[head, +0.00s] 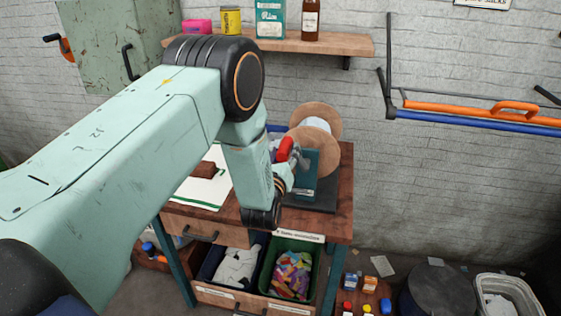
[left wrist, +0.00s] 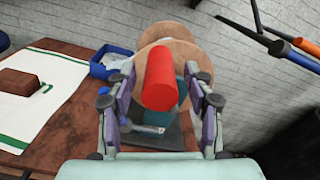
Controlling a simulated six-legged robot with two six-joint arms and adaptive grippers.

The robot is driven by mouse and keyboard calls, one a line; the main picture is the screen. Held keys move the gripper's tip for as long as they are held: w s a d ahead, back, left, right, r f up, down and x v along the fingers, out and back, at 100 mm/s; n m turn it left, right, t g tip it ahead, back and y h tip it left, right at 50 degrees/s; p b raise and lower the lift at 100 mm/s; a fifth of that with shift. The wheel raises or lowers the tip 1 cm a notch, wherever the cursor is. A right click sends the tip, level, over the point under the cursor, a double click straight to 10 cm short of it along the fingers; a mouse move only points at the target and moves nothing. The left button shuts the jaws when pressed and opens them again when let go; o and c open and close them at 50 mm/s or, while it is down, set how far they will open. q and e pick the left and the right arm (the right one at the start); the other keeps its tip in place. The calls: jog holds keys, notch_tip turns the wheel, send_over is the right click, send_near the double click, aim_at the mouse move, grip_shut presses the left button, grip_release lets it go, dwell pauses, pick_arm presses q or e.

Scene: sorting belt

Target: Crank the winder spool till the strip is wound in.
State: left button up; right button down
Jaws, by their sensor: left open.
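The winder spool (head: 325,125) has round wooden flanges and a pale core, and stands on a dark base (head: 318,200) at the right of the wooden table. In the left wrist view the spool (left wrist: 178,38) is partly hidden behind its red crank handle (left wrist: 162,80). The red handle also shows in the head view (head: 285,148). My left gripper (left wrist: 160,100) is open, with one finger on each side of the red handle and visible gaps between. In the head view my left gripper (head: 282,175) is partly hidden by my arm. I cannot make out the strip. My right gripper is not in view.
A white cloth (left wrist: 38,95) with a brown block (left wrist: 20,83) lies left on the table (left wrist: 75,135). A blue bin (left wrist: 108,70) stands behind. A wall shelf (head: 335,43) holds tins and a bottle. Orange and blue bars (head: 480,120) hang on the right wall.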

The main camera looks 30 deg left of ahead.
pick_arm(q)
jog(key=v, duration=1.1)
jog(key=shift+s, duration=0.25)
